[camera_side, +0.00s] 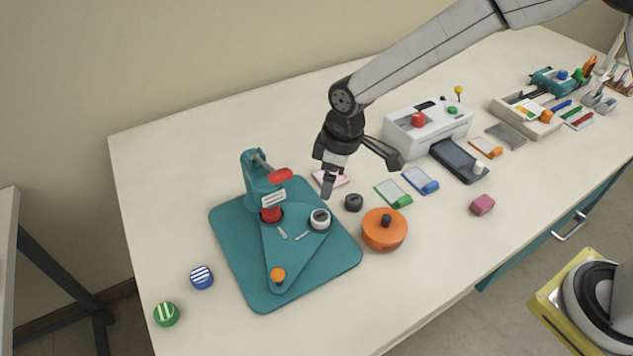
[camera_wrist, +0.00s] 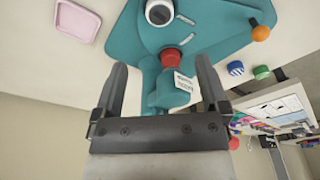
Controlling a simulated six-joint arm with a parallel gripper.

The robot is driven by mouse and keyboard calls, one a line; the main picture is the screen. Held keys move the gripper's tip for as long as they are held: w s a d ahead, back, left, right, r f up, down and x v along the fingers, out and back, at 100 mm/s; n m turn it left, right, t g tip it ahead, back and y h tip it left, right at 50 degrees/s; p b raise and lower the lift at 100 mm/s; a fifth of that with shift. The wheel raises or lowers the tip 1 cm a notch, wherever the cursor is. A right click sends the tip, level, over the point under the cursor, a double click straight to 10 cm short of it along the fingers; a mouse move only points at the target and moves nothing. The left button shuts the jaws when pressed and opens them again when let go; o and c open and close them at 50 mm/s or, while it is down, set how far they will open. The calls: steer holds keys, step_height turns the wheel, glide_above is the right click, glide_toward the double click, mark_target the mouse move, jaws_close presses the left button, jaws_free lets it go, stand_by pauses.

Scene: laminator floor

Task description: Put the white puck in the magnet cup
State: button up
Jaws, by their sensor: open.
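A white round piece with a dark centre (camera_side: 320,219) sits on the right corner of the teal swing plate; it also shows in the wrist view (camera_wrist: 160,12). I cannot tell whether this is a white puck or a white-rimmed cup. A small black round piece (camera_side: 353,202) stands on the table just right of the teal base; I cannot tell whether it is the magnet cup. No other plain white puck shows clearly. My gripper (camera_side: 360,172) is open and empty, held above the table behind these pieces; its two fingers show apart in the wrist view (camera_wrist: 160,68).
The teal press (camera_side: 257,180) with its red handle stands on a teal base (camera_side: 235,245). An orange round box (camera_side: 385,232), a pink tray (camera_side: 342,180), and blue-striped (camera_side: 201,277) and green-striped (camera_side: 166,314) pucks lie around it. A white machine (camera_side: 427,130) stands behind right. The left rear table is clear.

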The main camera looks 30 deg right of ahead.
steer(key=shift+d+r, duration=0.1)
stand_by(0.6)
steer(key=s+d+r+m+t+h, duration=0.1)
steer(key=s+d+r+m, duration=0.1)
steer(key=s+d+m, duration=0.7)
steer(key=s+d, duration=0.6)
steer(key=d, duration=0.4)
